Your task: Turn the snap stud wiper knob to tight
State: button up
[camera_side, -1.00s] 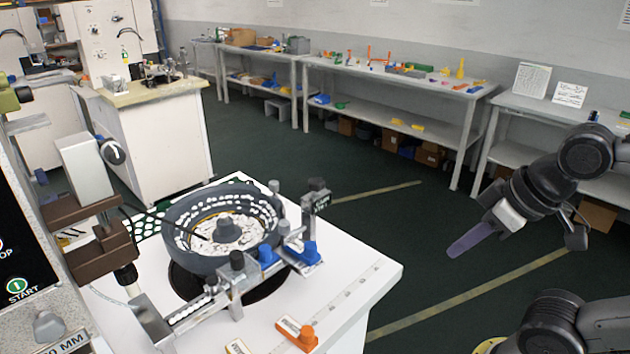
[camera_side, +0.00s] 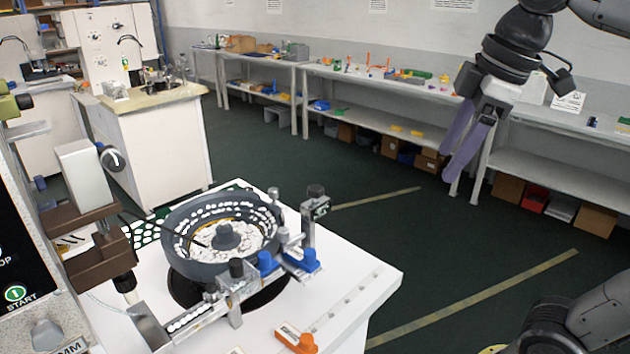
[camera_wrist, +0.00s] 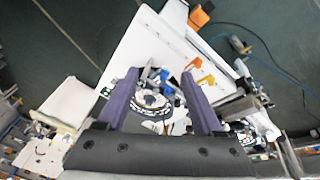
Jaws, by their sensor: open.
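A dark grey feeder bowl (camera_side: 185,260) with many small white studs inside stands on a white table. No readable label shows which is the snap stud wiper knob. My gripper (camera_side: 450,178) has purple fingers, is open and empty, and hangs high, right of the table, apart from everything. In the wrist view the bowl (camera_wrist: 150,113) shows between the fingers.
An orange knob (camera_side: 306,342) on a small block sits at the white table's (camera_side: 375,285) front edge. A machine with a green START button (camera_side: 15,294) stands at left. Benches (camera_side: 385,84) line the back wall. The floor between is clear.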

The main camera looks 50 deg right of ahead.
jog(key=w+r+n+g, duration=0.1)
jog(key=w+r+n, duration=0.2)
jog(key=w+r, duration=0.35)
jog(key=n+g, duration=0.2)
jog(key=g, duration=0.1)
send_over(315, 188)
notch_tip(315, 188, down, 7)
notch_tip(315, 188, down, 13)
jog(key=shift+f, duration=0.1)
grip_shut()
